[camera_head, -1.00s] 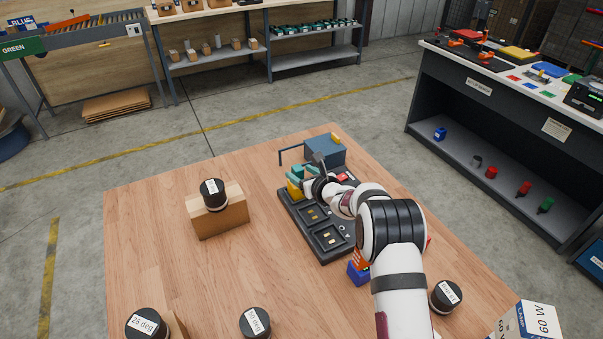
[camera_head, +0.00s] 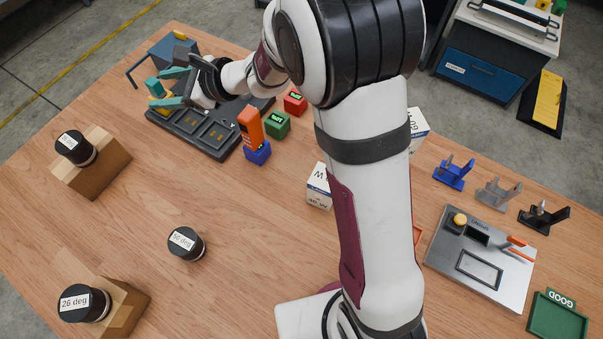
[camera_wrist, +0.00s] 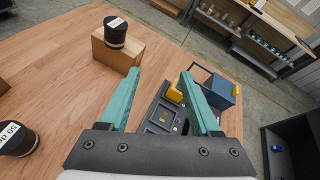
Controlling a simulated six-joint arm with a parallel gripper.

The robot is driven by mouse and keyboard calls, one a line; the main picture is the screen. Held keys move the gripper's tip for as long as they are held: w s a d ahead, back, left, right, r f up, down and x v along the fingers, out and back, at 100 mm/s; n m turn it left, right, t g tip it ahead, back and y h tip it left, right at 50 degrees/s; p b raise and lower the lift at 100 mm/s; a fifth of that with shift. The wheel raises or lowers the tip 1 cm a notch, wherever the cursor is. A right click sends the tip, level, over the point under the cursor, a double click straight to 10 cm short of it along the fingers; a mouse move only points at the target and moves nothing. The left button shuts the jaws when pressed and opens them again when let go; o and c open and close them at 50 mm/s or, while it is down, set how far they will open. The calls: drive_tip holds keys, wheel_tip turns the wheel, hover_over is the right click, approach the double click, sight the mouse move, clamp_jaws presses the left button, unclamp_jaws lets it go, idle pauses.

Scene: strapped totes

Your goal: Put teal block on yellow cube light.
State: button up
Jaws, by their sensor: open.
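In the wrist view the yellow cube (camera_wrist: 174,93) shows between the open fingers (camera_wrist: 161,72). I cannot make out the teal block there; the right finger may hide it.
A blue-grey box (camera_head: 176,48) with a bent rod stands just behind. A wooden block (camera_head: 95,170) bears a black cylinder. Wood between is clear.

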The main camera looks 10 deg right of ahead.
drive_tip(key=s+d+r+n+g, duration=0.2)
drive_tip(key=s+r+n+g, duration=0.15)
drive_tip(key=s+n, duration=0.45)
drive_tip(key=s+d+f+n+g+h, duration=0.1)
drive_tip(key=s+d+f+n+h, duration=0.1)
drive_tip(key=s+d+h, duration=0.3)
drive_tip(key=s+d+f+n+g+h, duration=0.2)
drive_tip(key=s+d+n+h, duration=0.2)
drive_tip(key=s+d, duration=0.9)
drive_tip(key=s+n, duration=0.1)
drive_tip(key=s, duration=0.5)
drive_tip(key=shift+s+d+f+h, duration=0.15)
drive_tip(key=shift+s+d+h, duration=0.05)
drive_tip(key=shift+s+h, duration=0.2)
drive_tip(key=shift+g, duration=0.25)
